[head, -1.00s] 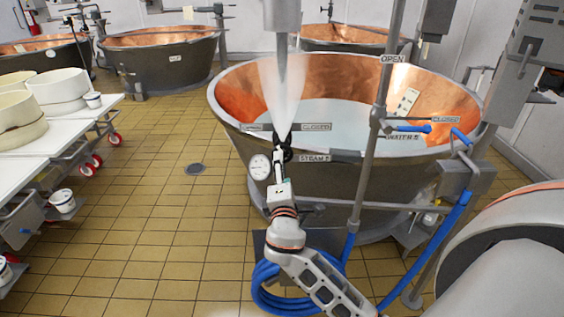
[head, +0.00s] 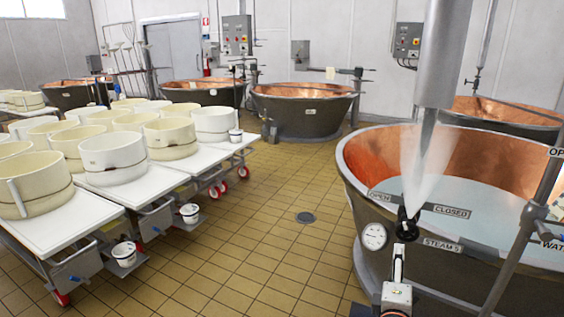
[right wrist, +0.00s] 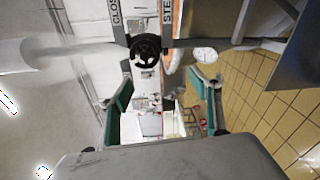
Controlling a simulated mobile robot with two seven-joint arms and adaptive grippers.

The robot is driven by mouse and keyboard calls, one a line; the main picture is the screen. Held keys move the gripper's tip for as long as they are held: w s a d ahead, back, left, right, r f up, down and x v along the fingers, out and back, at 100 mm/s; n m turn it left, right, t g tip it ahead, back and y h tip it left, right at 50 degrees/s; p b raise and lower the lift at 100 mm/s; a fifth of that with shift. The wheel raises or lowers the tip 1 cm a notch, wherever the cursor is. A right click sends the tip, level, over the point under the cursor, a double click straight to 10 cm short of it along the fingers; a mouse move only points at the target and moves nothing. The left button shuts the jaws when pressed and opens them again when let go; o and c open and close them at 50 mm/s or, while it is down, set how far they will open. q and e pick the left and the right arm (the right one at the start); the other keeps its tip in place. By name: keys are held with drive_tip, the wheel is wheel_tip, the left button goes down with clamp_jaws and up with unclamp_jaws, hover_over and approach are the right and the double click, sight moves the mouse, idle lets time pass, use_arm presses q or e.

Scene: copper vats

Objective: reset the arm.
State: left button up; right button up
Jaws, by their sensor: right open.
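My right gripper (head: 397,262) is in the lower right of the head view, just below the black valve handwheel (head: 407,229) of the vat's steam line. In the right wrist view its two green-padded fingers (right wrist: 162,98) stand wide apart with nothing between them. The handwheel (right wrist: 146,50) shows beyond the fingertips, apart from them. White steam (head: 424,160) streams by the pipe above the valve. The copper vat (head: 358,195) behind it holds pale liquid. My left gripper is not in view.
A round gauge (head: 373,237) sits beside the valve, and a "STEAM 5" label (head: 442,244) is to its right. A vertical pipe (head: 520,240) stands at right. White tables (head: 125,190) with cheese moulds fill the left.

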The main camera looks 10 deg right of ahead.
drive_tip(key=s+a+f+m+g+y, duration=0.15)
drive_tip(key=s+a+f+y, duration=0.3)
drive_tip(key=f, duration=0.45)
drive_tip(key=s+a+f+m+g+y, duration=0.1)
drive_tip(key=s+a+f+m+y, duration=0.2)
drive_tip(key=s+f, duration=0.45)
drive_tip(key=s+a+f+m+g+y, duration=0.2)
drive_tip(key=s+a+f+m+y, duration=0.1)
drive_tip(key=s+a+f+m, duration=0.2)
drive_tip(key=s+a+f, duration=0.2)
drive_tip(key=s+f, duration=0.2)
drive_tip(key=s, duration=0.2)
drive_tip(key=shift+s+a+y, duration=0.25)
drive_tip(key=shift+a+y, duration=0.1)
